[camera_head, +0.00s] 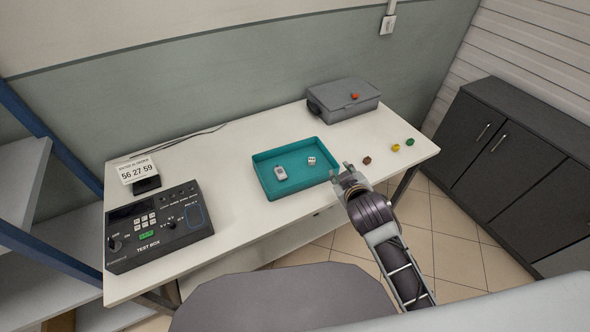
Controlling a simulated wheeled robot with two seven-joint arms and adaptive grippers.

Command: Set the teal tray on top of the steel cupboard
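The teal tray (262,174) lies flat on the white table, with a small grey-white block (280,173) and a white die-like cube (311,160) in it. My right gripper (339,172) is at the tray's right end, close to its right wall. Its fingers look spread apart; whether they touch the wall I cannot tell. A low dark grey cupboard (490,140) with bar handles stands at the right, beyond the table; it looks like the steel cupboard. The visible part of its top (545,122) is bare. My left gripper is not in view.
On the white table (235,225) are a black test box (158,226), a small display (140,172), and a grey case (343,100) behind the tray. Brown (367,160), yellow (396,148) and green (409,142) pieces lie right of the tray. Tiled floor separates table and cupboard.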

